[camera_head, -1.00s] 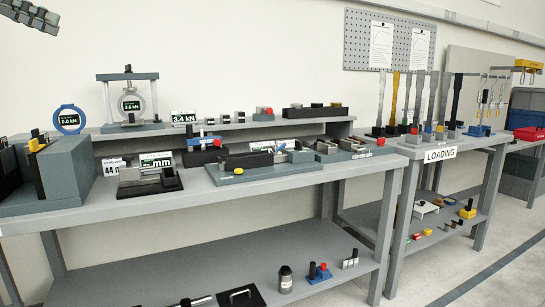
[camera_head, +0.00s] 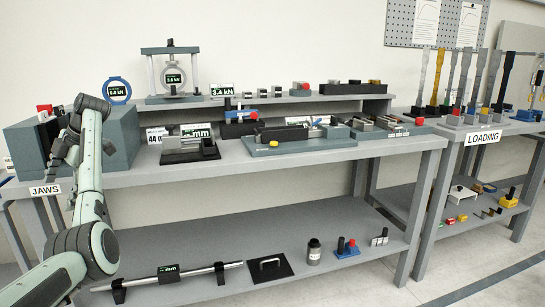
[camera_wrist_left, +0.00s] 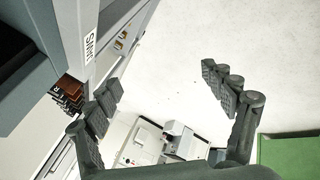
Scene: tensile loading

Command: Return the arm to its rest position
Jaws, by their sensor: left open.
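My left arm (camera_head: 90,205) comes in from the lower left in the head view. It bends near the bench's left end, in front of the grey block-like unit there. Its gripper is hard to make out there. In the left wrist view, my left gripper (camera_wrist_left: 166,88) has its dark fingers wide apart, with only pale floor showing between the tips and nothing held. The JAWS sign (camera_wrist_left: 89,46) on the bench edge is to the left of the fingers. My right gripper is not in view.
The grey bench (camera_head: 330,160) holds measuring fixtures, with a shelf (camera_head: 200,240) below. The JAWS sign (camera_head: 45,189) is close beside the arm. The LOADING table (camera_head: 500,127) stands right. In the wrist view, a pale device (camera_wrist_left: 150,140) is below and a green surface (camera_wrist_left: 290,155) is lower right.

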